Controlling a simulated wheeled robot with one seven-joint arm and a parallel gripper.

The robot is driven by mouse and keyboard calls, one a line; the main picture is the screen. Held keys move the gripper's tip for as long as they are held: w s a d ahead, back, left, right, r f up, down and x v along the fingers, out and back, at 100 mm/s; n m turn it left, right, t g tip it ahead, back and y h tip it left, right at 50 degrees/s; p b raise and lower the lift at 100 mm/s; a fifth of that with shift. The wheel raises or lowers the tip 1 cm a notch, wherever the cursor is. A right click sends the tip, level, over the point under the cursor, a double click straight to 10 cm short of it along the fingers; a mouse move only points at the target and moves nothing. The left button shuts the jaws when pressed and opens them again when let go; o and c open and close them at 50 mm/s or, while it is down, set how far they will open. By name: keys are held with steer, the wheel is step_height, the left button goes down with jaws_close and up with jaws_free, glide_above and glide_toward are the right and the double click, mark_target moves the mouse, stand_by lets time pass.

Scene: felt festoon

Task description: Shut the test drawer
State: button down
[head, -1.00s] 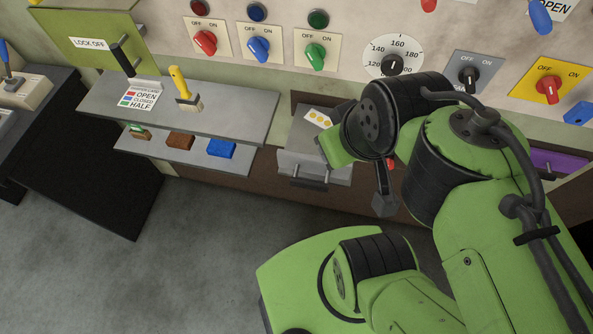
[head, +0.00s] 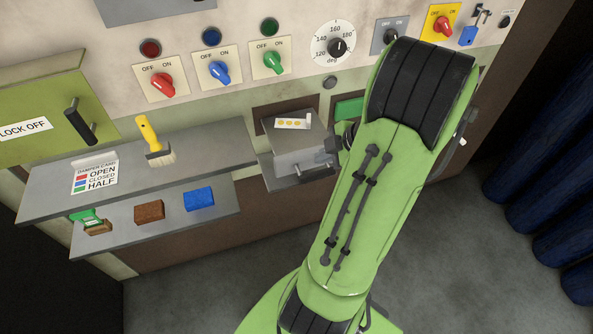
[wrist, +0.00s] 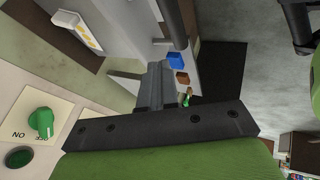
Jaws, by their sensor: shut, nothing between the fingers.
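The grey test drawer (head: 291,178) stands pulled out from the dark opening in the low wall, with a bar handle on its front. A white holder with yellow discs (head: 293,123) lies at its back; it also shows in the wrist view (wrist: 77,30). My gripper (head: 333,146) is at the right side of the drawer, partly hidden by my arm. In the wrist view my gripper (wrist: 154,85) is shut and empty, beside the grey drawer (wrist: 115,22) and its dark handle (wrist: 175,22). I cannot tell whether it touches the drawer.
A grey shelf (head: 215,150) with a yellow brush (head: 155,143) is left of the drawer. A lower ledge holds a blue block (head: 199,198) and a brown block (head: 149,211). Knobs line the panel above, including a green knob (head: 271,61). Floor in front is clear.

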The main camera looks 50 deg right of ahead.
steer(key=b+x, duration=0.2)
steer(key=x, duration=0.7)
steer(key=shift+w+f, duration=0.1)
steer(key=shift+f, duration=0.05)
steer(key=shift+w+d, duration=0.1)
